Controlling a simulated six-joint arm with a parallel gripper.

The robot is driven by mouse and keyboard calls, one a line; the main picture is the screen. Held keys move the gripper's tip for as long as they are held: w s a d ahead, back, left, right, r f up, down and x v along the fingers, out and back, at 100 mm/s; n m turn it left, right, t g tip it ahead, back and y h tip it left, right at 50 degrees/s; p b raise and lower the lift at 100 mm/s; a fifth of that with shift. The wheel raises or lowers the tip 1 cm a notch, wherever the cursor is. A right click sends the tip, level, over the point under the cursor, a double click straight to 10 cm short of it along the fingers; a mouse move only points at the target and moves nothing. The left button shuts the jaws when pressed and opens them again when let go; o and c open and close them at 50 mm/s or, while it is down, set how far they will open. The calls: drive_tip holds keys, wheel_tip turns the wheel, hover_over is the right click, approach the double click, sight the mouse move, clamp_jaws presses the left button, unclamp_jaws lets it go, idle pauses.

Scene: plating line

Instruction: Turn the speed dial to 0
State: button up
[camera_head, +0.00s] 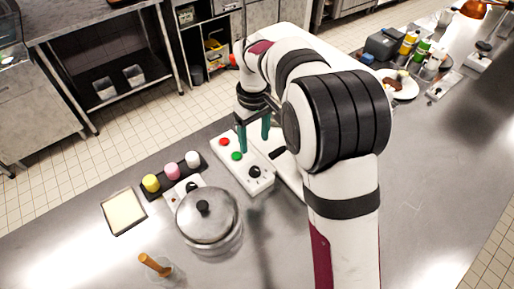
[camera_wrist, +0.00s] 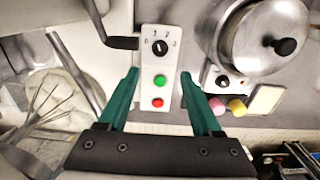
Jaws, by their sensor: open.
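The speed dial is a round black knob (camera_wrist: 160,46) with small numerals around it, on a white control box (camera_wrist: 147,72). Which numeral it points at is too small to tell. The box also bears a green button (camera_wrist: 159,80) and a red button (camera_wrist: 157,103). In the head view the dial (camera_head: 254,172) sits at the box's near end. My gripper (camera_wrist: 160,74) is open and empty above the box, its green fingers either side of the green button's end. The dial lies beyond the fingertips, untouched. In the head view my gripper (camera_head: 254,144) hangs above the buttons.
A lidded steel pot (camera_head: 208,217) stands left of the box, beside a second black knob (camera_wrist: 223,82). Yellow, pink and white jars (camera_head: 172,170) stand behind it. A bowl with a whisk (camera_wrist: 50,100) is at left in the wrist view. My arm hides the counter's middle.

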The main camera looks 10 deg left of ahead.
sight(255, 169)
wheel_tip(255, 169, down, 12)
drive_tip(key=shift+f, duration=0.1)
clamp_jaws()
idle(0.5)
